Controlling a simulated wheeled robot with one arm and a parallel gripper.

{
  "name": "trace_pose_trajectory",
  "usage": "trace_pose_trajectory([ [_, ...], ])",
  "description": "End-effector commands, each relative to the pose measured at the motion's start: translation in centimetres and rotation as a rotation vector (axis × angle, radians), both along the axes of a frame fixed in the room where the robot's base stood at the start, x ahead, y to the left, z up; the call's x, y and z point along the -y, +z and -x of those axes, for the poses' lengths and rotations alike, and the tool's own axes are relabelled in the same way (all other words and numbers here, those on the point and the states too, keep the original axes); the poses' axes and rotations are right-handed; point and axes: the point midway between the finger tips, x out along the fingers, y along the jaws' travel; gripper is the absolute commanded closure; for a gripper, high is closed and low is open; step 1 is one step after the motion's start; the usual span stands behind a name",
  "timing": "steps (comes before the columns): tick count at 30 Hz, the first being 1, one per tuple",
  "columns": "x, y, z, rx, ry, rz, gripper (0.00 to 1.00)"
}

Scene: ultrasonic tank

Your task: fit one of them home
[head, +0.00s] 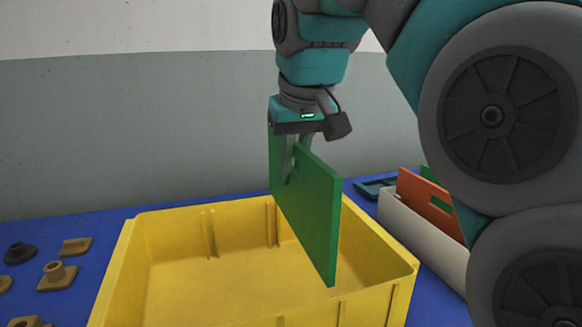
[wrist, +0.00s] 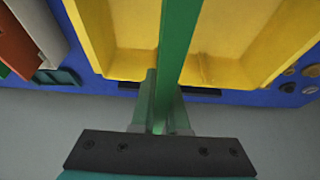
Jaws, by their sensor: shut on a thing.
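My gripper (head: 293,164) is shut on a green panel (head: 318,208), gripping it near its upper edge. The panel is upright, held above and partly within the outline of a yellow bin (head: 135,262). The bin has pairs of vertical ribs on its far inner wall and looks empty. In the wrist view the green panel (wrist: 178,45) runs edge-on between the fingers (wrist: 160,112), with the yellow bin (wrist: 128,65) below it. I cannot tell whether the panel's lower edge touches any rib.
Several small brown and black parts (head: 58,275) lie on the blue table (head: 85,235) at left.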

Motion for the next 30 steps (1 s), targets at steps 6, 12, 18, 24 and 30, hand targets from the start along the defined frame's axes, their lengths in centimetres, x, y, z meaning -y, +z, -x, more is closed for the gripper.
trace_pose_trajectory([
  [6,0.0,-0.8,0.0,0.000,0.000,0.000,1.00],
  [12,0.0,-1.4,0.0,0.001,0.000,0.000,1.00],
  [18,0.0,-2.0,0.0,0.001,-0.001,-0.001,1.00],
  [24,0.0,-2.7,0.0,0.000,-0.001,0.000,1.00],
  [30,0.0,-3.3,0.0,0.000,-0.001,0.001,1.00],
])
